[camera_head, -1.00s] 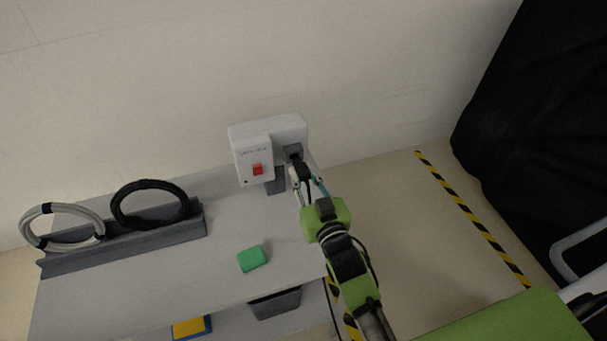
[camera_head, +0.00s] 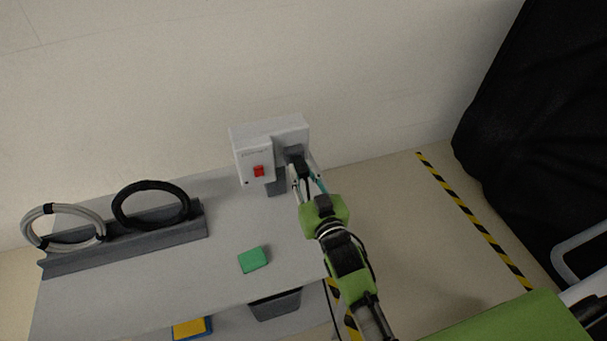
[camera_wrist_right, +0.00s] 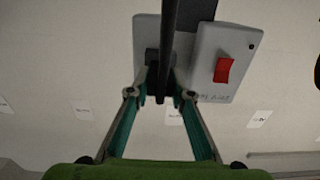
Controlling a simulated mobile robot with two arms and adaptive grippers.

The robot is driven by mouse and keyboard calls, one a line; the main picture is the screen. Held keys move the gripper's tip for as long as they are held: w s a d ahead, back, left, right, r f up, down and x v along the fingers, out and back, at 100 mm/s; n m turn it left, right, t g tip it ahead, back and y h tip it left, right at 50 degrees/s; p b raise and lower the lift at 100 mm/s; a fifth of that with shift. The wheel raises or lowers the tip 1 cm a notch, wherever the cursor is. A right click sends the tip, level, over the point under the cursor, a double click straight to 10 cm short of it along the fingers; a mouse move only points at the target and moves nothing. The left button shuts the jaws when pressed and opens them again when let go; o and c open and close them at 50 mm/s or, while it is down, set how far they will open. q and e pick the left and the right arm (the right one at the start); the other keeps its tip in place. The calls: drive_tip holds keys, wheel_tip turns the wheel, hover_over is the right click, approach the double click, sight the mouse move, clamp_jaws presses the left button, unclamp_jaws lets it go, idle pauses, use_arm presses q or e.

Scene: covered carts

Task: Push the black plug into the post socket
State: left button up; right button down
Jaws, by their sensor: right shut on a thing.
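The black plug (camera_head: 299,167) is at the dark socket (camera_head: 293,152) on the right part of the white post box (camera_head: 270,132). My right gripper (camera_head: 305,178) is shut on the plug from below right. In the right wrist view the plug (camera_wrist_right: 162,85) sits between the fingertips, and a thick black cable runs up across the socket. The plug's front end meets the dark socket area (camera_wrist_right: 152,57); I cannot tell how deep it sits. The box carries a red switch (camera_head: 258,170), which also shows in the right wrist view (camera_wrist_right: 223,69). My left gripper is not in view.
The box stands at the right back of a grey cart top. A rail with a grey cable coil (camera_head: 62,228) and a black coil (camera_head: 150,205) is at left. A green block (camera_head: 253,260) lies mid-top. Black covering (camera_head: 540,110) hangs at far right.

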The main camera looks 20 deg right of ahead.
drive_tip(key=shift+w, duration=0.95)
drive_tip(key=c, duration=1.7)
unclamp_jaws()
drive_tip(key=shift+s, duration=0.1)
drive_tip(key=s, duration=1.1)
drive_tip(key=shift+s+d, duration=0.15)
drive_tip(key=shift+s, duration=0.25)
